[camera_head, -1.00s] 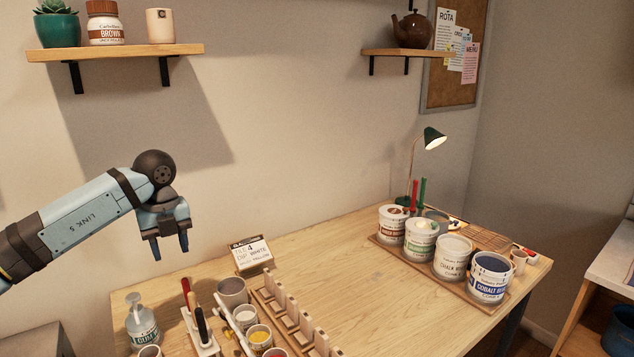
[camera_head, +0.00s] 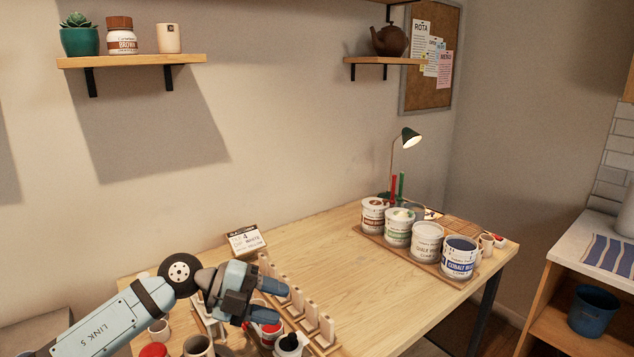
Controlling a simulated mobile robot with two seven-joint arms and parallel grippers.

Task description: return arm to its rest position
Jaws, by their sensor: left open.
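My left arm comes in from the lower left. My left gripper (camera_head: 272,301) is open, with its blue fingers pointing right. In the picture it overlaps the near left part of the wooden table (camera_head: 345,265), in front of small pots and a wooden rack (camera_head: 298,300). Nothing shows between its fingers. I cannot tell how far it is above the pots. My right gripper is not in view.
Red-lidded and dark-topped pots (camera_head: 289,345) stand close around the gripper. A sign card (camera_head: 245,240) stands behind it. Glaze tubs (camera_head: 427,242) sit on a board at the right. The middle of the table is clear.

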